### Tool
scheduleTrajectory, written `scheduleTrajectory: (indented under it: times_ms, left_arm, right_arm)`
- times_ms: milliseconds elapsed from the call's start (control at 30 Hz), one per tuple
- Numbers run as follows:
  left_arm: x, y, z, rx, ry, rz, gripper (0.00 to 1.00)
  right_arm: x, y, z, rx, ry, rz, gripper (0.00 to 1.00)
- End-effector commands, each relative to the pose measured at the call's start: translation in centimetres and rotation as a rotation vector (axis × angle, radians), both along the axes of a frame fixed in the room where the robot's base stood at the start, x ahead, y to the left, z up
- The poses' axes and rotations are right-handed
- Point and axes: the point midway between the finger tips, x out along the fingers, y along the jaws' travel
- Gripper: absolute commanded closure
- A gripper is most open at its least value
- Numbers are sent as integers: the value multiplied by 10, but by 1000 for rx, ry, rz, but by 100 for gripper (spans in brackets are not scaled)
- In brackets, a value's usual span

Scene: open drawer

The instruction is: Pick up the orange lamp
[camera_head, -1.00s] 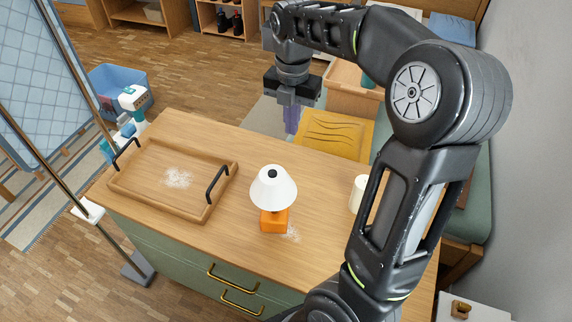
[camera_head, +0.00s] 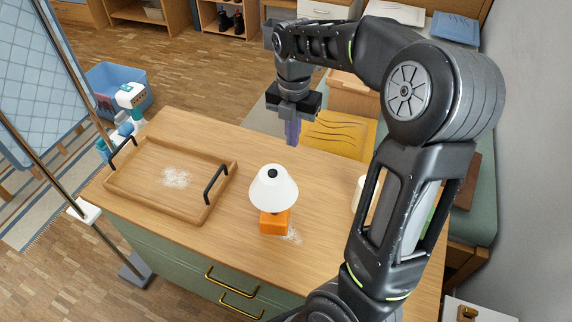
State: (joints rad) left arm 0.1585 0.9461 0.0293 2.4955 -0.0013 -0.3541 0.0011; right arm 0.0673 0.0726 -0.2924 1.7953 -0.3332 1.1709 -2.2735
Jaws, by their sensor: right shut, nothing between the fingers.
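The orange lamp (camera_head: 274,222) stands upright on the wooden top of a green dresser, with a white shade (camera_head: 273,188) over its orange square base. My right gripper (camera_head: 292,138) hangs pointing down above the far side of the dresser top, beyond the lamp and slightly to its right. It is shut with nothing held and is apart from the lamp. My left gripper is not in view.
A wooden tray (camera_head: 150,205) with black handles and white powder lies left of the lamp. A white cup (camera_head: 360,190) is partly hidden behind my right arm. Powder lies beside the lamp base. The dresser top (camera_head: 215,140) is clear behind the lamp.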

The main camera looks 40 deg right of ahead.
Motion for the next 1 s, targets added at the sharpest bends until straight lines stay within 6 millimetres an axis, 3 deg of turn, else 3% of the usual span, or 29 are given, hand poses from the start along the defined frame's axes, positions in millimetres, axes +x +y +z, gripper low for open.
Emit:
scheduleTrajectory:
  times_ms: [333,600,1000]
  left_arm:
    - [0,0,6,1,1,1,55]
    - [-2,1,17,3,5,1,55]
    - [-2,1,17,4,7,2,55]
  right_arm:
    - [-1,0,-69,0,4,-1,100]
    - [-16,32,-67,0,-1,1,100]
    - [-18,36,-68,0,-1,0,100]
